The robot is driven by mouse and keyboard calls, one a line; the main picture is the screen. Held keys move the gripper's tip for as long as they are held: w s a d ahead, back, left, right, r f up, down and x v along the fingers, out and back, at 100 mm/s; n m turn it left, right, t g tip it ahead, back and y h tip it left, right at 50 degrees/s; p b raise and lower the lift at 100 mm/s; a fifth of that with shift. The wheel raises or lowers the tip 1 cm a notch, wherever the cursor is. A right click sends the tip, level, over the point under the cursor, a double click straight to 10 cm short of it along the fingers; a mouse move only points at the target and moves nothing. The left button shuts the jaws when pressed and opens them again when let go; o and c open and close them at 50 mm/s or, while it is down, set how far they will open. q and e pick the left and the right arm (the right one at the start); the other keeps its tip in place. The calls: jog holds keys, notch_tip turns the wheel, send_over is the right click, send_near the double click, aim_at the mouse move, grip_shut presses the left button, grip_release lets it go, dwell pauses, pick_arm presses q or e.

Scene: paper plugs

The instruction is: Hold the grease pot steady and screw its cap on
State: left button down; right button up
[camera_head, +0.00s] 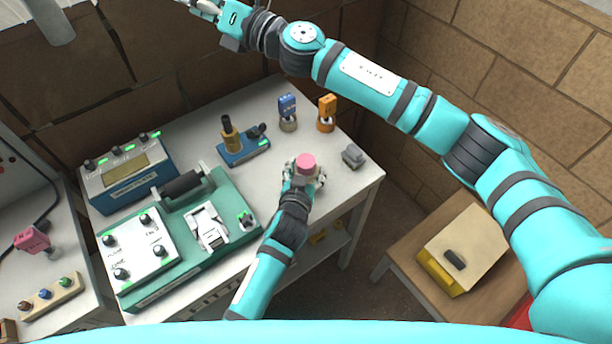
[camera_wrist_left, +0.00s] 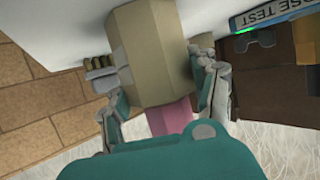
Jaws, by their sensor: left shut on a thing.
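My left gripper (camera_head: 304,173) is shut around a small pot with a pink top (camera_head: 306,162), at the right part of the grey table. In the left wrist view the pot's beige faceted body (camera_wrist_left: 158,55) sits between the two fingers, with a pink part (camera_wrist_left: 170,117) partly hidden by my gripper. I cannot tell whether the pink part is the cap. My right gripper (camera_head: 208,8) is high at the top edge, far from the pot and partly cut off. Its fingers are too unclear to judge.
A small grey part (camera_head: 353,157) lies right of the pot. Blue (camera_head: 288,106) and orange (camera_head: 327,107) pieces stand behind it. A side table (camera_head: 395,262) holds a beige-topped box (camera_head: 465,245).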

jog(key=w+d+m+t+h, duration=0.5)
jog(key=w+m+t, duration=0.1)
jog(key=m, duration=0.1)
jog(key=w+d+f+m+h, duration=0.4)
jog(key=d+f+m+h, duration=0.25)
jog(key=f+m, duration=0.2)
jog(key=g+h, duration=0.7)
jog(key=g, duration=0.8)
send_over(306, 161)
jog(key=shift+y, duration=0.25)
notch_tip(306, 161, down, 17)
jog(key=shift+r, duration=0.1)
jog(key=shift+f, duration=4.05)
